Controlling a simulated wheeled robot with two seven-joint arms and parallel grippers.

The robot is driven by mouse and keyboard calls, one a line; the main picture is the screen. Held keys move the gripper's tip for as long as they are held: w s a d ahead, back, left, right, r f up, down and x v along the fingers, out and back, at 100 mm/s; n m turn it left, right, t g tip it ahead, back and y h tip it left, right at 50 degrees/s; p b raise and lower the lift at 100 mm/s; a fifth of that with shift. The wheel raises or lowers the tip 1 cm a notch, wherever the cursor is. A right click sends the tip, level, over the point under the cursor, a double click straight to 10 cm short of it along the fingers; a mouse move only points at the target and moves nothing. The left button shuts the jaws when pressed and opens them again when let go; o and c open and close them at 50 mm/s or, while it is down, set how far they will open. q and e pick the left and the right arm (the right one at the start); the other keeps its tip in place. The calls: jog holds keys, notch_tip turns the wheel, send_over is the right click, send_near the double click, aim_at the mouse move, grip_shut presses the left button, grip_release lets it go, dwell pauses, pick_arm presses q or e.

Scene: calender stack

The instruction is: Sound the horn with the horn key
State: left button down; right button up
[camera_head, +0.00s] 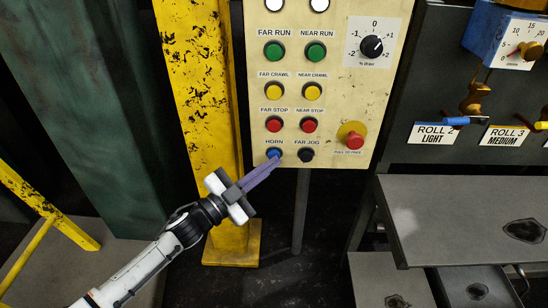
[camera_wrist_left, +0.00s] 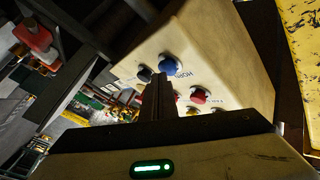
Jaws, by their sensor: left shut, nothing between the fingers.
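The horn key is a round blue button (camera_head: 274,154) under the HORN label, at the bottom left of the cream control panel (camera_head: 345,95). My left gripper (camera_head: 273,163) is shut and empty, its purple-grey fingers pointing up to the right with the tips at the lower edge of the blue button. In the left wrist view the blue button (camera_wrist_left: 169,62) stands just beyond the dark shut fingertips (camera_wrist_left: 159,78). I cannot tell whether the tips touch it. My right gripper is not in view.
The black FAR JOG button (camera_head: 306,155) sits close to the right of the horn key. Red stop buttons (camera_head: 274,125) are just above, and a red mushroom knob (camera_head: 354,140) is further right. A yellow post (camera_head: 200,90) stands left of the panel; a grey step (camera_head: 460,215) is lower right.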

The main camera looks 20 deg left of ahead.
pick_arm(q)
jog(key=shift+w, duration=0.2)
jog(key=shift+s, duration=0.1)
dwell(0.4)
jog(key=shift+s+d+p, duration=0.25)
jog(key=shift+s+p, duration=0.25)
jog(key=shift+s, duration=0.3)
jog(key=shift+s, duration=0.1)
jog(key=s+p, duration=0.1)
jog(key=s, duration=0.1)
jog(key=s+d+p, duration=0.1)
jog(key=s, duration=0.1)
jog(key=shift+s+d, duration=0.15)
jog(key=shift+s, duration=0.2)
